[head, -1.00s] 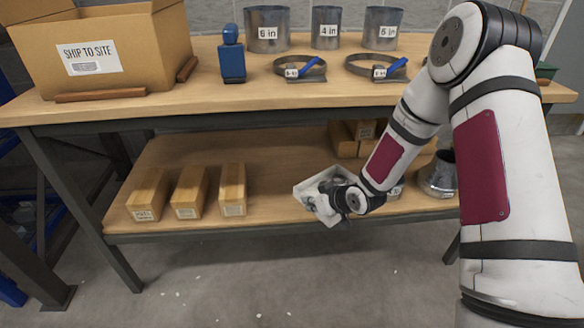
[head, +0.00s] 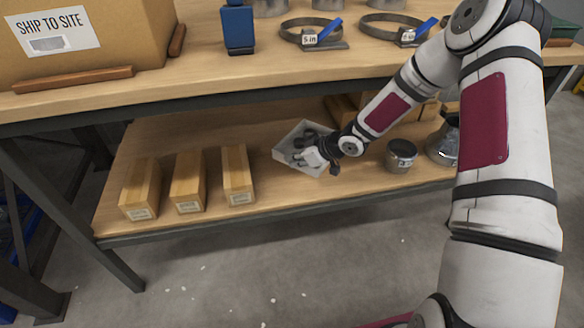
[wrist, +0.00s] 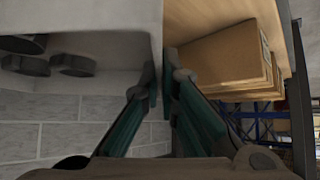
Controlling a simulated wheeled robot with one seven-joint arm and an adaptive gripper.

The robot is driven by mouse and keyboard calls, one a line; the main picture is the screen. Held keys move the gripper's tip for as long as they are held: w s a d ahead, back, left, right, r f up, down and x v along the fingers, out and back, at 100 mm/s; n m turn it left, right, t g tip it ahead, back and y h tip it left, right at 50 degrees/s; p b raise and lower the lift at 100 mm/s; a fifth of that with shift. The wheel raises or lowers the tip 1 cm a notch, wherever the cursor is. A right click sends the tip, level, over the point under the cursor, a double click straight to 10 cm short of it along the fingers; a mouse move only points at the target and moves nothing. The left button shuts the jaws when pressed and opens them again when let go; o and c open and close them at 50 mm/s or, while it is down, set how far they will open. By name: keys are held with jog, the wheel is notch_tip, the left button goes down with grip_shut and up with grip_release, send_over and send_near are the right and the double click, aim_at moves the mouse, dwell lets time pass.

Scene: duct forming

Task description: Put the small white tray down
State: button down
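The small white tray (head: 288,162) is at the lower shelf (head: 290,190), right of the long tan boxes. It holds dark round pieces, which also show inside the tray in the wrist view (wrist: 125,60). My gripper (head: 318,157) is at the tray's right front side. In the wrist view my gripper's fingers (wrist: 161,85) are close together on either side of the tray's wall, gripping it. The tray looks roughly level. I cannot tell whether its underside touches the shelf, as the contact is hidden.
Several long tan boxes (head: 187,182) stand at the shelf's left. A metal collar (head: 401,155) and a larger one (head: 443,143) are at the right. Tan cartons (wrist: 225,55) are behind. The bench top (head: 200,85) hangs above. Bare shelf lies left of the tray.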

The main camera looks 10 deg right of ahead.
notch_tip(320, 180, down, 7)
jog(key=b, duration=0.3)
jog(key=shift+f, duration=0.15)
jog(key=c, duration=1.8)
grip_release()
jog(key=shift+f, duration=0.1)
